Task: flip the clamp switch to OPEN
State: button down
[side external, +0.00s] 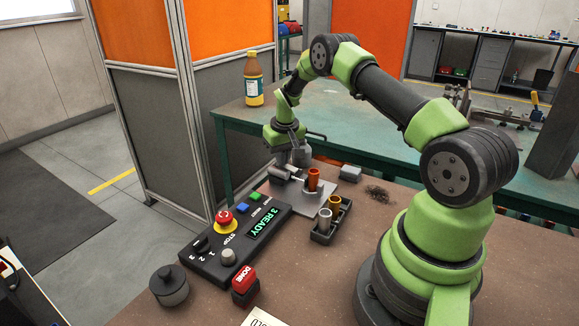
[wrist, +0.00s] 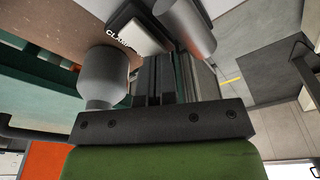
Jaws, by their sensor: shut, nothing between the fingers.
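In the wrist view a small box with a pale top (wrist: 138,32) carries partly covered lettering that seems to read CLAMP. My gripper (wrist: 163,72) is shut and empty, with its fingers pointing towards this box and overlapping its near edge in the picture. I cannot tell whether they touch it. The switch lever and its setting cannot be made out. In the side view my gripper is low at the far end of the brown bench, behind the metal fixture (side external: 322,197). Its fingertips are hidden or too small to see there.
A metal cylinder (wrist: 186,26) lies close beside the fingers, and a grey rounded body (wrist: 104,76) is on their other side. A control panel (side external: 215,268) with a red stop button lies nearby. A black tray (side external: 330,224) holds cups. A grey block (side external: 350,173) sits right of the fixture.

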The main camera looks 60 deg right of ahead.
jog(key=shift+f, duration=0.2)
jog(key=shift+r, duration=3.55)
